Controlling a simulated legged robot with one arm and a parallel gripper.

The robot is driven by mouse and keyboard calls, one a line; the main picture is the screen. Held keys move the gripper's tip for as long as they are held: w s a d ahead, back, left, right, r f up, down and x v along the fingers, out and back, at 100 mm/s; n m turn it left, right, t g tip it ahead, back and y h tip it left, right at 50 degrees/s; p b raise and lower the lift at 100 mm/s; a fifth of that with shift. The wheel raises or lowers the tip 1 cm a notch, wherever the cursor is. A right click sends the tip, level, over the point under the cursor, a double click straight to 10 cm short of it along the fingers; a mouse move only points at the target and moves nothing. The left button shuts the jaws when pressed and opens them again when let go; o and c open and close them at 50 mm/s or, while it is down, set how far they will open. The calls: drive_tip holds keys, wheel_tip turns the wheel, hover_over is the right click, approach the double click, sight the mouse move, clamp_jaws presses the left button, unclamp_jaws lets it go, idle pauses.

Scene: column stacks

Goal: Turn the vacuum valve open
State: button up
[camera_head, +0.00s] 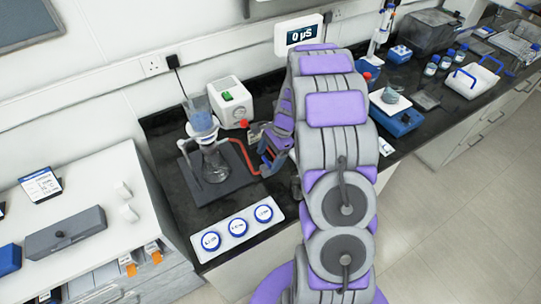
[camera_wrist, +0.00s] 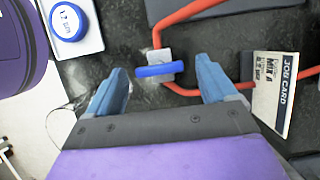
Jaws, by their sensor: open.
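The vacuum valve shows in the wrist view as a blue bar handle (camera_wrist: 160,69) on a small grey block, with red tubing (camera_wrist: 172,20) joined to it. The handle lies roughly crosswise in the picture. My gripper (camera_wrist: 165,84) is open, with one blue finger on each side of the handle and a gap to both. In the head view my gripper (camera_head: 266,164) is low over the bench at the end of the red tubing (camera_head: 244,158). The valve is mostly hidden there by my gripper and arm.
A glass flask (camera_head: 214,167) with a funnel (camera_head: 201,118) stands on a dark mat left of my gripper. A white pump box (camera_head: 231,102) is behind. A white tray (camera_head: 226,247) of round blue-rimmed pieces is in front. A job card (camera_wrist: 274,92) lies right of my gripper.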

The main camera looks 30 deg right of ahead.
drive_tip(key=shift+a, duration=0.55)
drive_tip(key=shift+c, duration=1)
drive_tip(key=shift+d, duration=0.65)
drive_tip(key=c, duration=0.5)
drive_tip(key=shift+d, duration=0.1)
drive_tip(key=shift+c, duration=1.8)
drive_tip(key=shift+a, duration=0.2)
